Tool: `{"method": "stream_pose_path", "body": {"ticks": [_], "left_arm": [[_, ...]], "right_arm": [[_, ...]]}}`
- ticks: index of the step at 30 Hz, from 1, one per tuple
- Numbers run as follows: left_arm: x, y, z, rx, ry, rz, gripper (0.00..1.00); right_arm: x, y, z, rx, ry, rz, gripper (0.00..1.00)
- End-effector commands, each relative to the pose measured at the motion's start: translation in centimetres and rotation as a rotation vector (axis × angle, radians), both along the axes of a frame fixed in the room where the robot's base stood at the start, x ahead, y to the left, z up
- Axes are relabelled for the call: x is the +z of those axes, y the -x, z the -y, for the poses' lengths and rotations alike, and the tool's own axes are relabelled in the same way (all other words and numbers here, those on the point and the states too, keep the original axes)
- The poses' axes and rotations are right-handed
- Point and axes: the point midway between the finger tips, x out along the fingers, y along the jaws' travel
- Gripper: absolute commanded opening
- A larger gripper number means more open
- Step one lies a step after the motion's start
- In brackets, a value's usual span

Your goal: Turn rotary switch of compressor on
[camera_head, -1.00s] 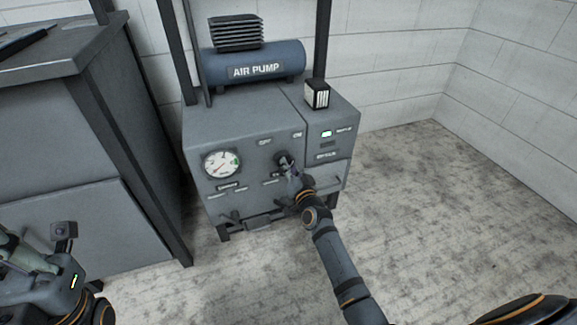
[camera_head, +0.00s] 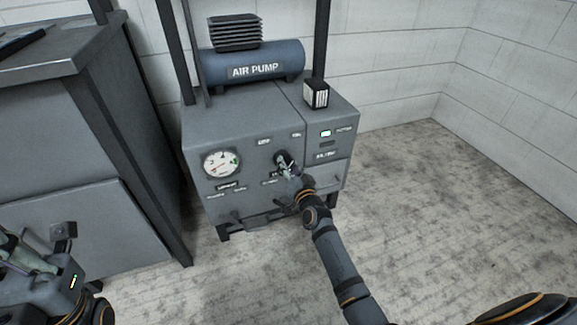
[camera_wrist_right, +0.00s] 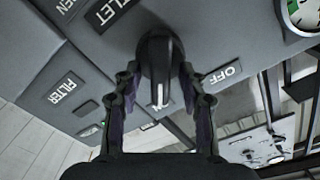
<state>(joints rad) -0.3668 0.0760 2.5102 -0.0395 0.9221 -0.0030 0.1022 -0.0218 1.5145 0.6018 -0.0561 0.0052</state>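The grey compressor (camera_head: 245,130), labelled AIR PUMP, stands against the wall. Its black rotary switch (camera_wrist_right: 160,55) is on the front panel, right of the round gauge (camera_head: 221,163). It also shows in the head view (camera_head: 284,160), partly behind my right gripper (camera_head: 288,168). In the right wrist view the switch's white mark points down the picture, towards a label mostly hidden behind the knob. The OFF label (camera_wrist_right: 221,75) lies to the right. My right gripper (camera_wrist_right: 160,80) has its fingers apart, one on each side of the knob, with no clear grip visible. My left arm's end (camera_head: 45,265) is at lower left, its fingertips unclear.
A small black-and-white box (camera_head: 317,93) sits on the compressor top. A lit green indicator (camera_head: 326,133) is on the panel. A dark grey cabinet (camera_head: 70,130) stands left. The floor (camera_head: 450,220) on the right is clear.

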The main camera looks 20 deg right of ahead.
Motion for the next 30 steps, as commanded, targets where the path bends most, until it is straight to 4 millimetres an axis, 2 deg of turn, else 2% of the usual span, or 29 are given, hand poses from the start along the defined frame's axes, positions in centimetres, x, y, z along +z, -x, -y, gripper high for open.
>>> {"method": "stream_pose_path", "body": {"ticks": [5, 8, 18, 21, 25, 30], "left_arm": [[-0.1, -0.1, 0.0, -0.001, -0.003, -0.005, 0.0], [-0.1, -0.1, 0.0, -0.001, -0.002, -0.004, 0.0], [0.0, 0.0, 0.0, 0.0, -0.001, -0.001, 0.0], [0.0, 0.0, 0.0, 0.0, 0.0, 0.0, 0.0], [0.0, 0.0, 0.0, 0.0, 0.0, 0.0, 0.0], [0.0, 0.0, 0.0, 0.0, 0.0, 0.0, 0.0]], "right_arm": [[0.0, 0.1, 0.0, 0.0, 0.001, 0.0, 0.41], [-0.2, 1.1, 0.0, 0.0, 0.001, -0.002, 0.41], [-0.1, 9.0, 0.3, 0.0, -0.001, -0.003, 0.41], [-0.1, 10.6, 0.4, 0.0, -0.001, -0.002, 0.41], [0.0, 11.8, 0.4, -0.001, -0.001, -0.001, 0.41], [0.0, 12.0, 0.4, -0.001, 0.001, -0.001, 0.41]]}}
